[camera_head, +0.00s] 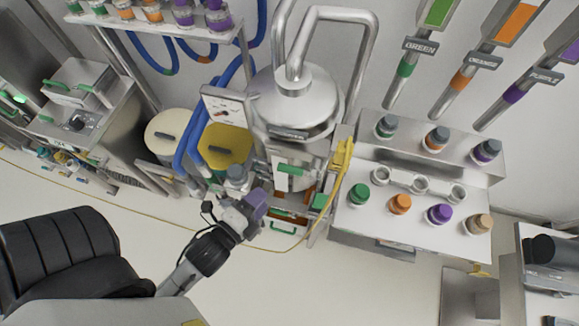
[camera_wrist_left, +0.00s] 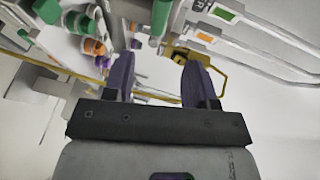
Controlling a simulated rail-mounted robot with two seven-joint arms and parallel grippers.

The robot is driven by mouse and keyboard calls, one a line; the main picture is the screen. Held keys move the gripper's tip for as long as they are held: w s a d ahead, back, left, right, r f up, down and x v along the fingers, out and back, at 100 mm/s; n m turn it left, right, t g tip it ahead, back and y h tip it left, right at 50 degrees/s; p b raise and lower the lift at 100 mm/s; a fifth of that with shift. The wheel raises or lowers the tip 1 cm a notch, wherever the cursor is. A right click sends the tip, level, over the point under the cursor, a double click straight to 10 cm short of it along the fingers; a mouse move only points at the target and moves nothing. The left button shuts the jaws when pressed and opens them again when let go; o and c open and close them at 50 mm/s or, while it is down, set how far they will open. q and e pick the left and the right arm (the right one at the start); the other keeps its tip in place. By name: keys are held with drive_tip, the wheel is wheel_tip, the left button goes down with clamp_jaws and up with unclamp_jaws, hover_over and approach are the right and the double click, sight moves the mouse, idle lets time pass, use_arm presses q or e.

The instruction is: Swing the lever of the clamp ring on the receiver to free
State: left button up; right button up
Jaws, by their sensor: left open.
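The receiver (camera_head: 293,95) is a shiny steel vessel with a domed lid and thick pipes, at the centre of the head view. A metal band, which looks like the clamp ring (camera_head: 290,134), runs round it below the lid. A green-topped part (camera_head: 290,169) is on its front; I cannot tell if this is the lever. My left gripper (camera_head: 257,203) is below and left of the receiver, apart from it. Its two purple fingers show spread and empty in the left wrist view (camera_wrist_left: 159,75). A green cylinder (camera_wrist_left: 160,18) is beyond the fingertips. My right gripper is out of view.
A yellow-lidded drum (camera_head: 226,146) and a cream-lidded drum (camera_head: 165,135) stand left of the receiver, beside blue hoses (camera_head: 190,140). A steel bench (camera_head: 375,233) with coloured-cap jars is at the right. A yellow cable (camera_head: 130,184) crosses the floor. The floor in front is mostly clear.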

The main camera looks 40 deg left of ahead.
sight(288, 172)
use_arm(q)
drive_tip(key=p+x, duration=0.2)
drive_tip(key=x, duration=0.9)
drive_tip(key=shift+w, duration=0.45)
drive_tip(key=shift+w+a+f+p, duration=0.15)
drive_tip(key=shift+w+p, duration=0.15)
drive_tip(key=shift+w, duration=0.25)
drive_tip(key=shift+c, duration=0.2)
clamp_jaws()
